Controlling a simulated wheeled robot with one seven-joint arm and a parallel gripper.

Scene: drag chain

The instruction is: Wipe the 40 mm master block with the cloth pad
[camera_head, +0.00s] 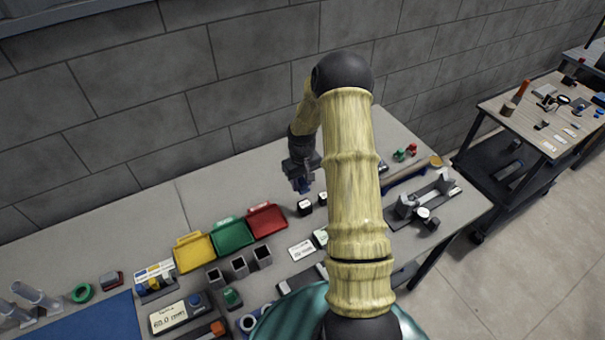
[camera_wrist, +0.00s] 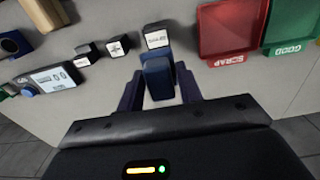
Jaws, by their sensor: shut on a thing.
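My gripper (camera_wrist: 158,88) is shut on a dark blue pad (camera_wrist: 157,75), which looks like the cloth pad and stands up between the fingers. In the head view my gripper (camera_head: 302,186) is over the back of the bench, with a bluish tip below it. Three dark blocks with white labelled faces stand in a row in the wrist view: one (camera_wrist: 157,37) just beyond the pad, one (camera_wrist: 118,46) in the middle and one (camera_wrist: 88,53) farther left. Their labels are too small to read, so I cannot tell which is the 40 mm master block. Contact between pad and nearest block is unclear.
A red SCRAP tray (camera_wrist: 228,30) and a green GOOD tray (camera_wrist: 291,25) lie right of the pad in the wrist view. A grey gauge with a display (camera_wrist: 52,80) is at left. In the head view a yellow tray (camera_head: 194,252) and a metal fixture (camera_head: 425,205) also stand on the bench.

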